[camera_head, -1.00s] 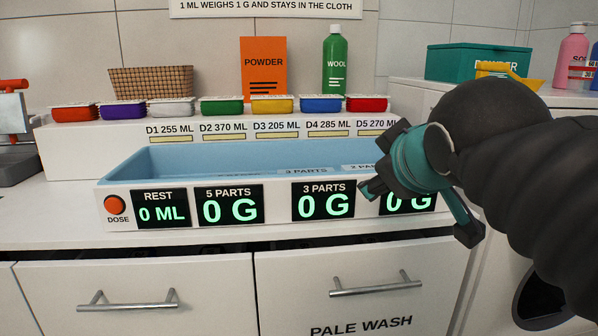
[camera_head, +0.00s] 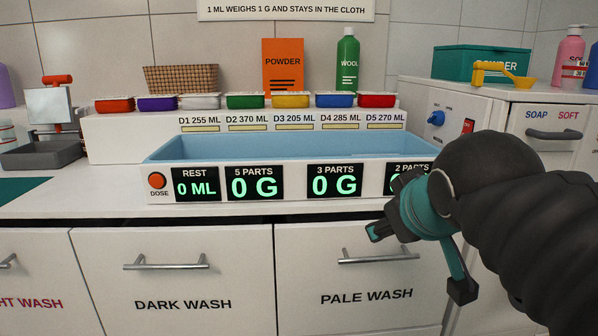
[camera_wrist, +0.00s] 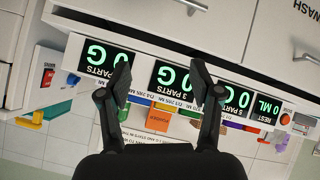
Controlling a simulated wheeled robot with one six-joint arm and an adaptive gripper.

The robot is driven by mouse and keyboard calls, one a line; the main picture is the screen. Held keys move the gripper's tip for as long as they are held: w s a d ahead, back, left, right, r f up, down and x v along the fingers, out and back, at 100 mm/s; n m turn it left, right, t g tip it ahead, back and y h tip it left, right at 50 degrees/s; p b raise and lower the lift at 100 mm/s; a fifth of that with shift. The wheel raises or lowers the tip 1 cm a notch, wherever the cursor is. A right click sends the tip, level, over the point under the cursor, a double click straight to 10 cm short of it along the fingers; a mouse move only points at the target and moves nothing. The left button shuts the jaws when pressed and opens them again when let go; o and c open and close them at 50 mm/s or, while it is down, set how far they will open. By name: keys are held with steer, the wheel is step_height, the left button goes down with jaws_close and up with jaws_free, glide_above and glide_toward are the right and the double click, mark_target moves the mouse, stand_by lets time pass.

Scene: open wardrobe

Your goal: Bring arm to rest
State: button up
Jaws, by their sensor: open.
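My gripper (camera_head: 418,266) is at the right in the head view, in front of the counter edge and the right end of the dosing unit. Its two fingers are spread apart with nothing between them; they also show in the wrist view (camera_wrist: 166,90), which is upside down. The gripper and dark arm hide part of the "2 PARTS" display (camera_head: 408,172). The arm reaches in from the lower right.
The blue trough (camera_head: 280,147) stands on the counter, with a red dose button (camera_head: 157,181) and displays reading 0. Several coloured lidded tubs line the ledge behind. Drawers (camera_head: 176,290) with bar handles lie below. A machine with a blue knob (camera_head: 436,118) stands at right.

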steer(key=s+f+m+g, duration=0.1)
steer(key=s+f, duration=0.2)
steer(key=f, duration=0.3)
steer(key=s+d+f+m+g, duration=0.1)
steer(key=s+f+m+g, duration=0.1)
steer(key=s+f, duration=0.2)
steer(key=s+f+m+g, duration=0.1)
steer(key=s+f, duration=0.2)
steer(key=f, duration=0.7)
steer(key=shift+s+d+f+g, duration=0.15)
steer(key=shift+s+d+g, duration=0.15)
steer(key=shift+g, duration=0.1)
stand_by(0.4)
